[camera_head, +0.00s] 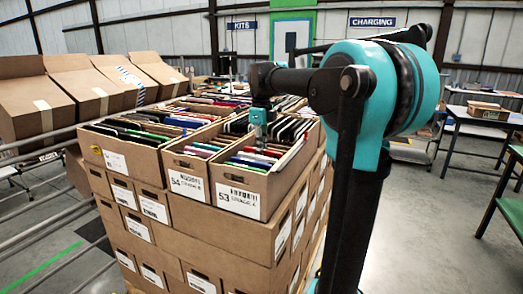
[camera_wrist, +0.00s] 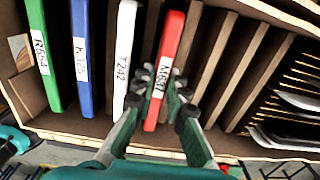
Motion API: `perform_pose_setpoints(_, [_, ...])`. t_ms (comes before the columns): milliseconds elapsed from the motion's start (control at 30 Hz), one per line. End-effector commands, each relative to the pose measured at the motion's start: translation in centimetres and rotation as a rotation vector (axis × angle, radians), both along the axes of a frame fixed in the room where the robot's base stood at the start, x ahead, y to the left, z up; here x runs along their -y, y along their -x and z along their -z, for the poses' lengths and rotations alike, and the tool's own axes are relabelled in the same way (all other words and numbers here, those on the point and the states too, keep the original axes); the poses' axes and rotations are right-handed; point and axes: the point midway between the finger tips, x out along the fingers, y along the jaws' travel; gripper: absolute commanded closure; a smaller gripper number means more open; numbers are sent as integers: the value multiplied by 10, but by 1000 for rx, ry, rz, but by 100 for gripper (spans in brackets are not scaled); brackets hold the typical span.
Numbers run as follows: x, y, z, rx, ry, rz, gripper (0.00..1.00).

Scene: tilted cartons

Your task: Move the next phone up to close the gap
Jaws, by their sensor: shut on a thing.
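In the wrist view a red phone (camera_wrist: 172,42) with a white label stands upright in a slot of a carton (camera_wrist: 100,124). My gripper (camera_wrist: 160,88) is shut on it, one finger on each side near the label. A white phone (camera_wrist: 125,40), a blue phone (camera_wrist: 80,50) and a green phone (camera_wrist: 42,50) stand in the slots to its left, each labelled. Empty slots between brown dividers (camera_wrist: 215,55) lie to its right. In the head view my gripper (camera_head: 258,142) reaches down into the front right carton (camera_head: 238,193), marked 53; the red phone's lower part is hidden.
Carton 54 (camera_head: 189,184) and another filled carton (camera_head: 117,158) stand to the left on stacked boxes. Metal rails run along the left, with open cartons (camera_head: 93,88) behind. Carton walls and dividers are close around the fingers.

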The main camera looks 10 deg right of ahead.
Motion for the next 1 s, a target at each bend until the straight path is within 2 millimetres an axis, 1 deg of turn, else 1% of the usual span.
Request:
perform_pose_setpoints(367, [0, 0, 0, 0, 0, 0, 100])
perform_pose_setpoints(1000, [0, 0, 5, 0, 0, 0, 100])
